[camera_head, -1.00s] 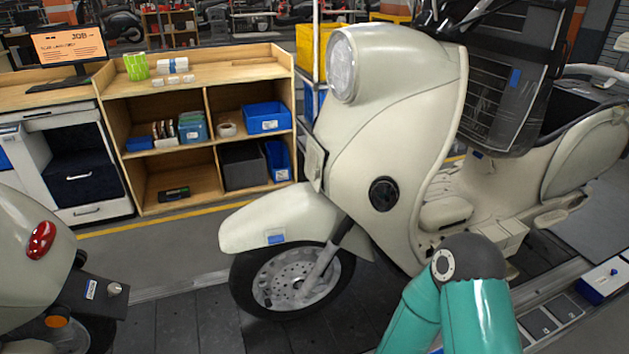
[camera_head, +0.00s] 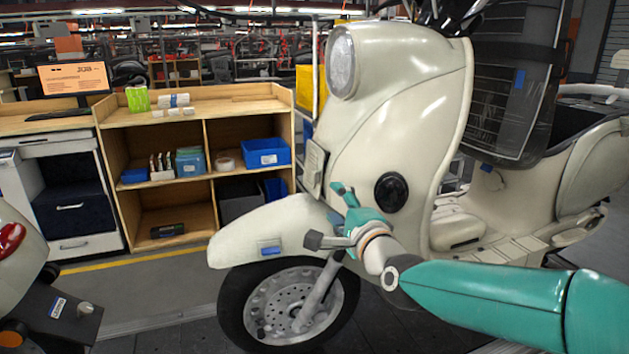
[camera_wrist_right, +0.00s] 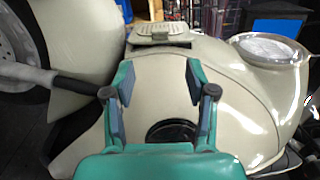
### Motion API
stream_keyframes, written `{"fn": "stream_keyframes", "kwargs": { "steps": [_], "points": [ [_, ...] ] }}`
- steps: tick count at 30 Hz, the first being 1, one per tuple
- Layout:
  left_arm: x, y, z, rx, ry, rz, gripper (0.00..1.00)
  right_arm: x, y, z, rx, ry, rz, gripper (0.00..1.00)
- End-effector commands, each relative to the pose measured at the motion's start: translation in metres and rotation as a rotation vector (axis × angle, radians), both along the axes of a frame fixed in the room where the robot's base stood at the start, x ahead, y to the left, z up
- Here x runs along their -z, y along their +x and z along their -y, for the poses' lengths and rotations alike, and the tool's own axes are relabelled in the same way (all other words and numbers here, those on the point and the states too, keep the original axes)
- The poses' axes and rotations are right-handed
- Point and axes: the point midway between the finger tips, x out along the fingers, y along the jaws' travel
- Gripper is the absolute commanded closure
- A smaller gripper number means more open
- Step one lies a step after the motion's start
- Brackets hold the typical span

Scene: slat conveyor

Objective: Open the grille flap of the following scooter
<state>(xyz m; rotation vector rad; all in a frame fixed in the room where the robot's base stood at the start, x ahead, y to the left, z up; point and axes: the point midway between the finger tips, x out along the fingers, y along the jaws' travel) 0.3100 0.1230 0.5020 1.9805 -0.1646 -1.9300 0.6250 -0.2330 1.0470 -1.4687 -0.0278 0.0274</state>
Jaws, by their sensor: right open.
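The cream scooter (camera_head: 385,120) stands in the middle of the head view, its front facing left. Its small cream grille flap (camera_head: 314,168) is on the front of the body, below the round headlight. In the right wrist view the grille flap (camera_wrist_right: 165,31) shows slats and a dark strip along its near edge; I see no clear opening. My right gripper (camera_head: 345,191) is beside the front body, above the fender, pointing up and right of the flap. In the wrist view the right gripper (camera_wrist_right: 159,82) is open and empty, apart from the flap. My left gripper is out of view.
The front fender (camera_head: 265,232) and wheel (camera_head: 290,305) are below my right gripper. A round black horn (camera_head: 391,192) is close on its right. Another scooter's rear (camera_head: 15,255) is at the left. A wooden shelf (camera_head: 200,118) stands behind, with clear floor before it.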

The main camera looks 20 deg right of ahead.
Motion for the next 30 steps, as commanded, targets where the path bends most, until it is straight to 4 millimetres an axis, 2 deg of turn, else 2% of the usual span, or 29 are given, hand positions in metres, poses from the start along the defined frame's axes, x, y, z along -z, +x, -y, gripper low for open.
{"fn": "stream_keyframes", "kwargs": {
  "steps": [9, 15, 21, 30],
  "points": [
    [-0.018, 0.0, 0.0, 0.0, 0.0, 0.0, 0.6, -0.001, 0.07, -0.003, 0.0, -0.001, -0.004, 0.44],
    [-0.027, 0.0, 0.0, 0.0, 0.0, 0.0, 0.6, 0.0, 0.109, -0.004, 0.0, -0.002, -0.003, 0.44],
    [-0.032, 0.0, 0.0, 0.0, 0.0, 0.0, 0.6, 0.0, 0.13, -0.004, 0.0, -0.002, -0.002, 0.44],
    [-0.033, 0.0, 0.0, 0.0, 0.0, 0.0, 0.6, 0.001, 0.136, -0.004, 0.0, -0.002, -0.002, 0.44]
  ]
}}
